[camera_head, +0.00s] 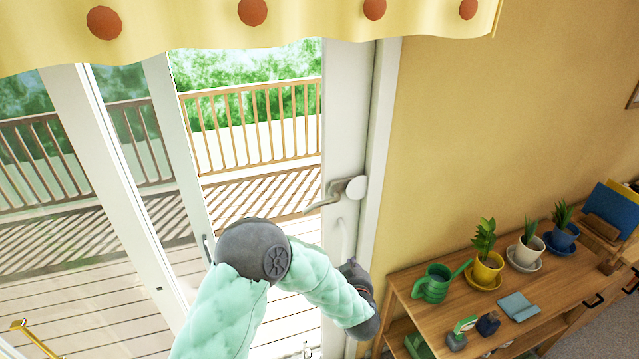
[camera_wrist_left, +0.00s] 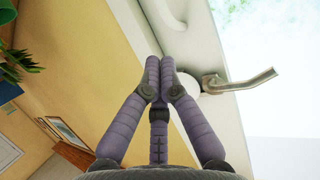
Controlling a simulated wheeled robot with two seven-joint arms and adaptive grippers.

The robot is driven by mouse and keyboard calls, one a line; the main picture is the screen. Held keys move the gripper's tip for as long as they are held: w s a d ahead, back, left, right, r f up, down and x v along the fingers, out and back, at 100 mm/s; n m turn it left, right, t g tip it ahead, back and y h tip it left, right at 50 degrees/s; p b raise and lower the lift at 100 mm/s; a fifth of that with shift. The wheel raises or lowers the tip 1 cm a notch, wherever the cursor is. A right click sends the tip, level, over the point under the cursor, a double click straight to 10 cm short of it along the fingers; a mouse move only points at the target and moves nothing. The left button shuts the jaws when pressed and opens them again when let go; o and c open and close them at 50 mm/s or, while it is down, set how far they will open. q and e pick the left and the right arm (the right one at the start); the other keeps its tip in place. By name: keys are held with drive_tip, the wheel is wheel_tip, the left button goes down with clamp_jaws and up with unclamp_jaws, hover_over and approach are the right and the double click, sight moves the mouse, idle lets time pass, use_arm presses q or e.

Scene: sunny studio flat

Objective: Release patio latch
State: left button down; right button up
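The patio latch is a metal lever (camera_head: 322,203) with a pale round piece (camera_head: 356,187) beside it on the white door post (camera_head: 347,120). In the left wrist view, the lever (camera_wrist_left: 243,79) reaches right from a round base (camera_wrist_left: 187,84), which my fingers partly cover. My left gripper (camera_wrist_left: 160,66) is shut and empty, its tips close together in front of the white post, left of the lever. It does not hold the lever. I cannot tell whether it touches the post. In the head view, my left forearm hides much of the lower post. My right gripper is out of view.
A wooden shelf (camera_head: 415,310) on the right bears a green watering can (camera_head: 433,287), potted plants (camera_head: 488,267) and a blue cloth (camera_head: 518,307). A white pull handle (camera_head: 342,238) is below the lever. A yellow valance (camera_head: 190,25) hangs above. The deck (camera_head: 110,285) outside is clear.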

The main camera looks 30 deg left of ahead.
sight(319, 203)
use_arm(q)
drive_tip(key=s+a+r+n+y+p, duration=0.1)
drive_tip(key=r+y, duration=0.1)
drive_tip(key=r, duration=0.4)
drive_tip(key=s+a+r+n+y+p, duration=0.1)
drive_tip(key=a+r+y, duration=0.1)
drive_tip(key=r, duration=0.4)
drive_tip(key=s+a+r+n+g+y+p, duration=0.1)
drive_tip(key=a+r+n+y+p, duration=0.1)
drive_tip(key=r, duration=0.5)
drive_tip(key=shift+y, duration=0.3)
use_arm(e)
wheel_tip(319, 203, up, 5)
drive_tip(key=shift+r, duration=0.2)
use_arm(q)
drive_tip(key=shift+w, duration=0.1)
